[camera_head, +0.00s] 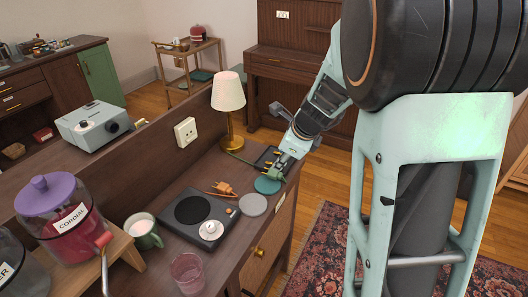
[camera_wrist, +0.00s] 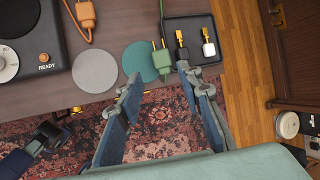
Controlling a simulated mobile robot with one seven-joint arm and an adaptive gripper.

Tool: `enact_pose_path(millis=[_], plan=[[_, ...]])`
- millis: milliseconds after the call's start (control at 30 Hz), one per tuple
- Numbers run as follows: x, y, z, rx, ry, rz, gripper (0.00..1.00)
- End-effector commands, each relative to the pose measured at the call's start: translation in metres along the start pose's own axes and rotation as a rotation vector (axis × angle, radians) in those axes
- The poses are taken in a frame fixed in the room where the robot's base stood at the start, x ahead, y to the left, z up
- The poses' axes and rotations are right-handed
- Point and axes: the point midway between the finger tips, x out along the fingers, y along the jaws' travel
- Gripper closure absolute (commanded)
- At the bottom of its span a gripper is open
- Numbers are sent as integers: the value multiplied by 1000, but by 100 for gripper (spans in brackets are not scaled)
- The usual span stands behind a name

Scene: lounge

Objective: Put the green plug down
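The green plug (camera_wrist: 162,62) shows in the wrist view by the table's front edge. It lies between the green round coaster (camera_wrist: 139,62) and the black tray (camera_wrist: 198,25), overlapping the coaster's right edge in the picture. My gripper (camera_wrist: 160,82) is open, its two fingertips well apart with the plug just beyond and between them; neither finger visibly touches it. In the head view my gripper (camera_head: 284,170) is low over the table by the tray, and it largely hides the plug there.
The tray holds a black plug (camera_wrist: 181,47) and a white plug (camera_wrist: 208,43). A grey coaster (camera_wrist: 95,71), an orange plug (camera_head: 223,188) and a hot plate (camera_head: 190,218) are left of the gripper. A lamp (camera_head: 228,95) stands behind. The rug (camera_head: 335,260) lies below the table edge.

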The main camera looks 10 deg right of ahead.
Motion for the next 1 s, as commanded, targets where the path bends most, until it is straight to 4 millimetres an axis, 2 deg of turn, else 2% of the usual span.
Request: enact_pose_path(millis=[167,400,667,1000], plan=[[8,6,-8,-1,28,17,67],[46,8,-11,-1,30,19,67],[66,7,-9,-2,28,18,67],[110,4,-9,-2,28,17,67]])
